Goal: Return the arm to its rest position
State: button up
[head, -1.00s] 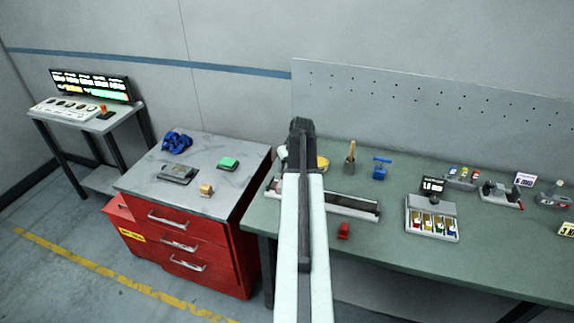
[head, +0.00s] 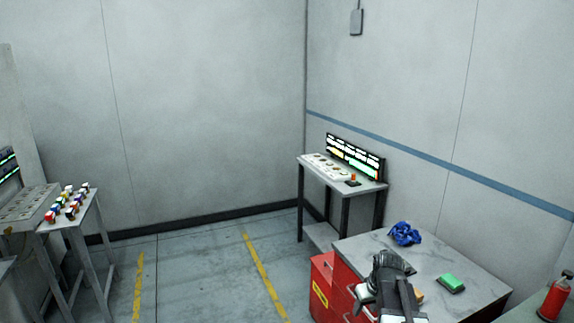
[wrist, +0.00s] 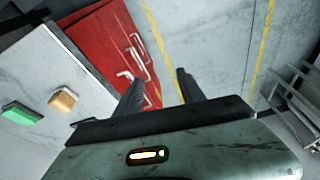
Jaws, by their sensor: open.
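My gripper (head: 392,268) shows at the bottom right of the head view, in front of the red drawer cabinet's grey top. In the wrist view my gripper (wrist: 160,85) has its two dark fingers spread apart with nothing between them. Floor and part of the red cabinet show beyond the fingers. The arm behind the gripper runs out of the bottom of the head view.
The red cabinet (head: 321,290) carries a blue cloth (head: 405,233) and a green block (head: 451,283). A panel table (head: 345,184) stands in the corner. A table with several coloured items (head: 68,206) is at left. Open floor (head: 195,275) lies between. A red bottle (head: 555,298) is at right.

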jog(key=s+a+f+n+g+b, duration=0.1)
jog(key=s+a, duration=0.1)
jog(key=a, duration=0.4)
jog(key=s+a+f, duration=0.2)
jog(key=s+a, duration=0.1)
jog(key=a, duration=0.4)
jog(key=s+a+m+g, duration=0.1)
jog(key=s+m+g, duration=0.1)
jog(key=s, duration=0.4)
jog(key=shift+s+m+h, duration=0.25)
jog(key=shift+m+h, duration=0.05)
jog(key=shift+m, duration=0.2)
jog(key=shift+c, duration=1.2)
